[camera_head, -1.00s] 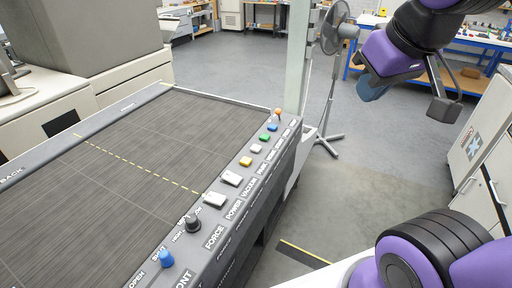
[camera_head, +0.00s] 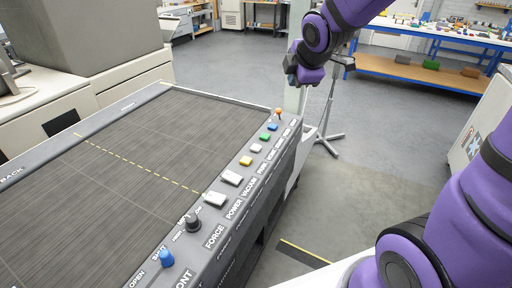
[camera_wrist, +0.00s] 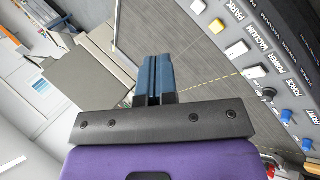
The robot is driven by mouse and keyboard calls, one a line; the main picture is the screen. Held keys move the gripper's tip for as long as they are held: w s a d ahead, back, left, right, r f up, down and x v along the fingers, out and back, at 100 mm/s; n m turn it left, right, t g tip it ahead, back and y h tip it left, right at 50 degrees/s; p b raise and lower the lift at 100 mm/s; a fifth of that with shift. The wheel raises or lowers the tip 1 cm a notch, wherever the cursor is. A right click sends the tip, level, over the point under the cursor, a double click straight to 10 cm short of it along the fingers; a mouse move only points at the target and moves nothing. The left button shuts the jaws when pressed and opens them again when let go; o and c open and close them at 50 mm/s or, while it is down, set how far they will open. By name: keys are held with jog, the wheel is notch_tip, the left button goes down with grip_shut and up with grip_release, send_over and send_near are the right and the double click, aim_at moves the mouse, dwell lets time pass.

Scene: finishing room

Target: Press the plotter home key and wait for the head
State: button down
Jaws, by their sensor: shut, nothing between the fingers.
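The plotter (camera_head: 120,150) has a dark bed and a grey control strip along its right edge. The strip carries a yellow key (camera_head: 246,161) near the PARK label, a white key (camera_head: 256,148), a green key (camera_head: 265,138) and a blue key (camera_head: 272,127). Their small labels are too small to read, so I cannot tell which is home. In the wrist view the yellow key (camera_wrist: 217,26) and part of the white key (camera_wrist: 198,6) show at upper right. My gripper (camera_wrist: 153,60) has blue fingers, shut and empty. In the head view it is raised beyond the strip's far end, apart from the keys.
An orange knob (camera_head: 278,112) stands at the strip's far end. Two pale rocker switches (camera_head: 231,178), a black knob (camera_head: 193,222) and a blue knob (camera_head: 166,258) line the near part. A fan stand (camera_head: 328,130) stands behind.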

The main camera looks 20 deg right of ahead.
jog(key=w+a+f+n+y, duration=0.2)
jog(key=w+a+f+n, duration=0.1)
jog(key=w+f+n, duration=0.45)
jog(key=n+t+y, duration=0.1)
jog(key=n+y, duration=0.1)
jog(key=n, duration=0.5)
send_over(258, 146)
notch_tip(258, 146, down, 9)
jog(key=shift+s+a, duration=0.1)
jog(key=shift+f, duration=4.35)
jog(key=shift+f, duration=0.1)
jog(key=shift+f, duration=0.3)
